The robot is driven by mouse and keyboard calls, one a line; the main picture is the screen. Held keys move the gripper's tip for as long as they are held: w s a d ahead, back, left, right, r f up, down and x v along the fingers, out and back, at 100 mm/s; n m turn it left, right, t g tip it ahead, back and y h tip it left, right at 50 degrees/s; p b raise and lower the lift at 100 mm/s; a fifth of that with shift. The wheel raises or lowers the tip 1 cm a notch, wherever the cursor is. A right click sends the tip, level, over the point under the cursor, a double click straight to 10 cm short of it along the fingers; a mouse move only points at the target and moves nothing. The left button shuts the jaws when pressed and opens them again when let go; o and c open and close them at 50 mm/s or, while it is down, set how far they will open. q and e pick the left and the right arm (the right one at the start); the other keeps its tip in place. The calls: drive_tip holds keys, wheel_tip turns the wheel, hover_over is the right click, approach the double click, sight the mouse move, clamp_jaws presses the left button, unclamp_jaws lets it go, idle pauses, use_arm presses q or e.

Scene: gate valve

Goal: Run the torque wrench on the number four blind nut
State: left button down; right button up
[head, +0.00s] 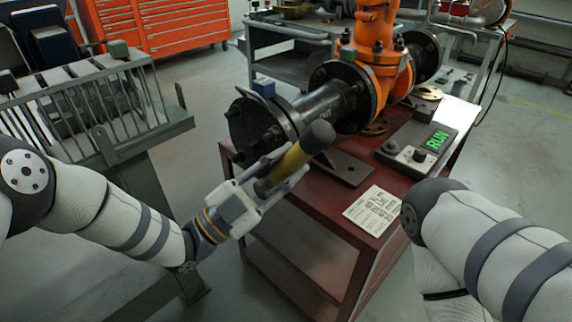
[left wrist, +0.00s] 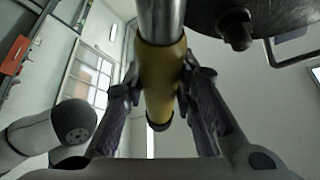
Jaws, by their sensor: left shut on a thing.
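My left gripper (head: 272,180) is shut on the yellow grip of the torque wrench (head: 287,165), in front of the pipe's near end. The wrench's black end points up toward the head camera. In the left wrist view, the yellow grip (left wrist: 160,80) sits between the fingers, and a steel shaft runs up out of the frame. The wrench's working end is hidden. The blind flange (head: 247,124), a dark disc with nuts, closes the pipe's near end. One nut (left wrist: 236,28) shows beside the shaft in the left wrist view. I cannot read nut numbers. My right gripper is out of view.
The orange valve (head: 374,45) and black pipe (head: 325,106) stand on a red bench (head: 312,185). A box with a green RUN display (head: 437,140) and a printed card (head: 372,210) lie on it. A barred rack (head: 95,100) stands left. Open floor separates rack and bench.

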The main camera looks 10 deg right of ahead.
use_arm(q)
drive_tip(key=shift+a+r, duration=0.1)
drive_tip(key=shift+r, duration=0.05)
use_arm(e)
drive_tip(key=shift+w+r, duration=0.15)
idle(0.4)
use_arm(q)
drive_tip(key=shift+s+a+r+p, duration=0.1)
drive_tip(key=shift+s+a+p, duration=0.45)
drive_tip(key=shift+a, duration=0.1)
drive_tip(key=shift+s+a+p, duration=0.4)
drive_tip(key=shift+s+a, duration=0.2)
drive_tip(key=shift+a, duration=0.3)
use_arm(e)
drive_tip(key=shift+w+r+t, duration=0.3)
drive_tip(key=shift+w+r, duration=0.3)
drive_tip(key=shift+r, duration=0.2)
use_arm(q)
drive_tip(key=shift+a, duration=0.1)
